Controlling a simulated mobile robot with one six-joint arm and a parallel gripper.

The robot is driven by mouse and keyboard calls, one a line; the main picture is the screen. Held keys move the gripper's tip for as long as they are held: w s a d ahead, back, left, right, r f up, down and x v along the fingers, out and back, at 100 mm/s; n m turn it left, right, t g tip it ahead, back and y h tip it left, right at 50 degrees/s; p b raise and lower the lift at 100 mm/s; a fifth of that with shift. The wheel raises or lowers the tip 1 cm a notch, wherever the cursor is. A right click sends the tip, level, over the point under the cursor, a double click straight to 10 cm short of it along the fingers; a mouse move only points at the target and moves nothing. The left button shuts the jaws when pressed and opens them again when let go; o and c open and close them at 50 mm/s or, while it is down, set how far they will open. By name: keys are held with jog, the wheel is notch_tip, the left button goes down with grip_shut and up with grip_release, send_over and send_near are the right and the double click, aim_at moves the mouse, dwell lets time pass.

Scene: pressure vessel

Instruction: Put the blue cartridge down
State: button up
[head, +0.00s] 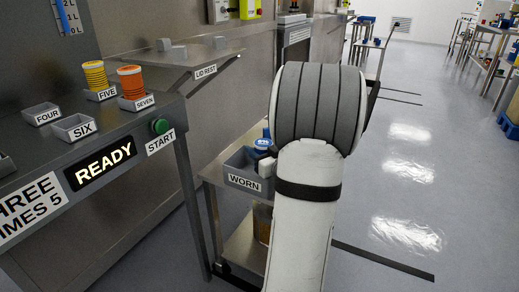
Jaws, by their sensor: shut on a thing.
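A blue cartridge (263,144) with a pale band shows at the WORN bin (240,172), just left of my arm. A small pale part of my gripper (266,167) shows beside it; my arm hides the rest, including the fingertips. My gripper is shut on the blue cartridge. I cannot tell whether the cartridge touches the bin floor. The grey WORN bin stands on a metal side shelf, and its right part is behind my arm.
A yellow-orange cartridge (95,75) stands in tray FIVE and an orange one (131,82) in tray SEVEN. Trays FOUR (42,114) and SIX (75,127) look empty. A READY display (103,162) and green START button (160,126) face me. Open floor lies right.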

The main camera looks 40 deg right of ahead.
jog(key=o, duration=1.2)
jog(key=shift+r, duration=0.25)
jog(key=s+p, duration=0.1)
jog(key=s, duration=0.3)
jog(key=s+a+p, duration=0.1)
jog(key=s, duration=0.3)
jog(key=s+p, duration=0.1)
jog(key=s, duration=0.3)
jog(key=shift+a+r, duration=0.25)
jog(key=shift+r, duration=0.1)
